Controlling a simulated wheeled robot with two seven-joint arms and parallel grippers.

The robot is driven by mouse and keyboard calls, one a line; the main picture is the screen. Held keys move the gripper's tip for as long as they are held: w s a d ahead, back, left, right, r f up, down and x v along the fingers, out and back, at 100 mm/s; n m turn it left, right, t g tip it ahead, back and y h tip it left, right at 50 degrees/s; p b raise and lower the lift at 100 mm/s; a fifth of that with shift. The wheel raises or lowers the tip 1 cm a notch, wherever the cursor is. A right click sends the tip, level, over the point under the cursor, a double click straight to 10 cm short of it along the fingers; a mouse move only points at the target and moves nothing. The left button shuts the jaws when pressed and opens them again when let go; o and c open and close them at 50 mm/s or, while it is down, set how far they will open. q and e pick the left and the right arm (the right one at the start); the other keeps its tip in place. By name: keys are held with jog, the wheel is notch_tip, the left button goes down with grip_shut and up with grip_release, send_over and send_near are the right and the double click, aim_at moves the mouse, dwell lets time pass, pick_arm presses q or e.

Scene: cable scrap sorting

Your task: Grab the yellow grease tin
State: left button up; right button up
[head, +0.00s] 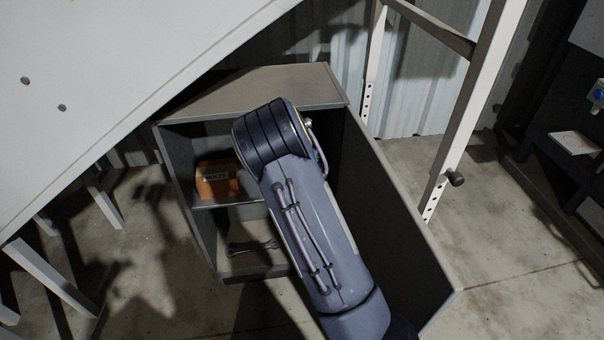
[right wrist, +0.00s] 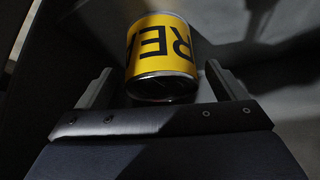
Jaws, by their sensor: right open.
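The yellow grease tin (right wrist: 165,45) shows in the right wrist view, with large black letters that appear upside down and a metal rim at its near end. My right gripper (right wrist: 158,72) is open, with one finger on each side of the tin's near end. I see dark gaps between the fingers and the tin, so it is not clamped. In the head view my right arm reaches into the open grey cabinet (head: 262,85). The arm hides the tin and the right gripper there. My left gripper is in neither view.
The cabinet door (head: 395,215) stands open right of my arm. An orange-brown box (head: 215,180) sits on the cabinet's shelf, and dark metal tools (head: 252,247) lie in the lower compartment. A white tabletop (head: 100,75) is at upper left. A white metal frame (head: 470,110) stands at right.

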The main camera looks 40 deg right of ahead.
jog(key=x, duration=0.3)
jog(key=shift+w+f+b, duration=0.1)
jog(key=shift+b, duration=0.25)
jog(key=shift+c, duration=0.2)
jog(key=c, duration=1.2)
jog(key=shift+c, duration=0.7)
